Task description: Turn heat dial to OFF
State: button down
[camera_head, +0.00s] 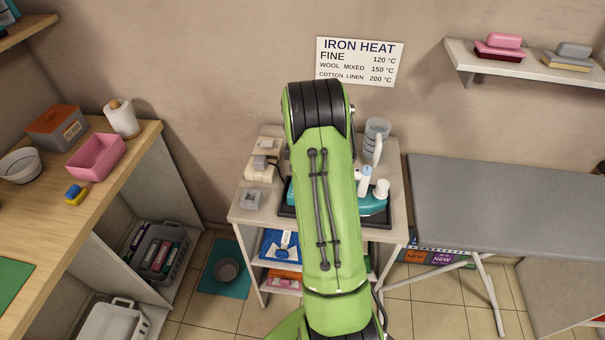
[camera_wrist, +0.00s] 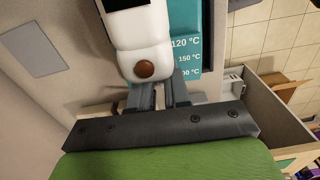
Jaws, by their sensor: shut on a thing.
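In the wrist view, my gripper (camera_wrist: 160,97) has its two grey fingers close together, shut on the heat dial, which is mostly hidden. A teal temperature panel (camera_wrist: 191,58) beside the fingers reads 120 °C, 150 °C and a partly covered third line. A white part with a brown round button (camera_wrist: 144,70) overlaps the fingers and hides their tips. The dial's pointer and an OFF mark cannot be made out. In the head view, the teal iron (camera_head: 374,206) shows at the right of my green arm, which hides my gripper and the dial.
The iron stands on a small cabinet (camera_head: 246,213) with a switch box (camera_head: 262,165) at its left. An IRON HEAT sign (camera_head: 360,61) hangs behind. A grey ironing board (camera_head: 500,200) stands at the right, and a wooden counter (camera_head: 60,205) at the left.

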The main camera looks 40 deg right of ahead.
jog(key=c, duration=1.4)
grip_release()
jog(key=shift+o, duration=0.2)
notch_tip(320, 180, up, 16)
jog(key=p, duration=0.1)
jog(key=shift+f, duration=0.1)
